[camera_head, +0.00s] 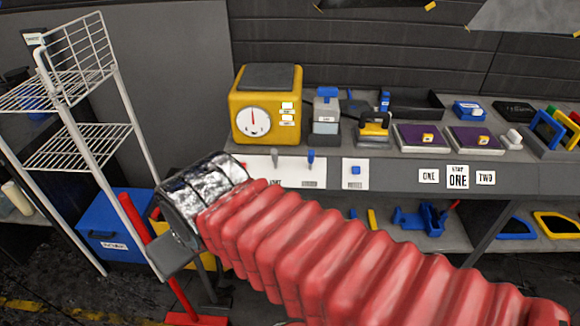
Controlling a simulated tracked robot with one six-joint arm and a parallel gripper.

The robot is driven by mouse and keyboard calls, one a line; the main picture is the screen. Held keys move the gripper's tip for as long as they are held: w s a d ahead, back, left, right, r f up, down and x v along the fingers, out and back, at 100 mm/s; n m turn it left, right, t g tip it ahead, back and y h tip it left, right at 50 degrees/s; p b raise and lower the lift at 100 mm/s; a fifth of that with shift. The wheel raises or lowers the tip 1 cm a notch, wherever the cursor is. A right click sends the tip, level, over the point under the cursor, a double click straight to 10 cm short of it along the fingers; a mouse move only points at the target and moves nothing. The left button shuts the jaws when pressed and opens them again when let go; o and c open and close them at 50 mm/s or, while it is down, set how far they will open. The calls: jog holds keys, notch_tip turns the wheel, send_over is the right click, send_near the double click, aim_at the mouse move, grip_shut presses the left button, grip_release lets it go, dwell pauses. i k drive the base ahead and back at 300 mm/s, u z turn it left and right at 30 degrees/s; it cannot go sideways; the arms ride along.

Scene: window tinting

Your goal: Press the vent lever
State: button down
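Two small levers stand on a white label plate on the front edge of the workbench. One is a grey lever (275,157), the other a blue-topped lever (311,158). The print under them is too small to read surely, so I cannot tell which is the vent lever. My arm, in a red ribbed sleeve, reaches in from the lower right and ends in a silver-wrapped wrist left of and below the levers, apart from them in the picture. Dark parts below the wrist may be my gripper (178,257); its fingers are not clear.
A yellow dial machine (266,105) stands on the workbench (400,173) behind the levers. A blue button (356,170) sits to their right. A white wire rack (85,145), a blue bin (105,222) and a red post (160,255) crowd the left side.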

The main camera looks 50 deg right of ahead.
aim_at(274, 151)
jog(key=u, duration=0.05)
jog(key=k, duration=0.2)
jog(key=z, duration=1.35)
jog(key=i, duration=0.6)
jog(key=u, duration=0.05)
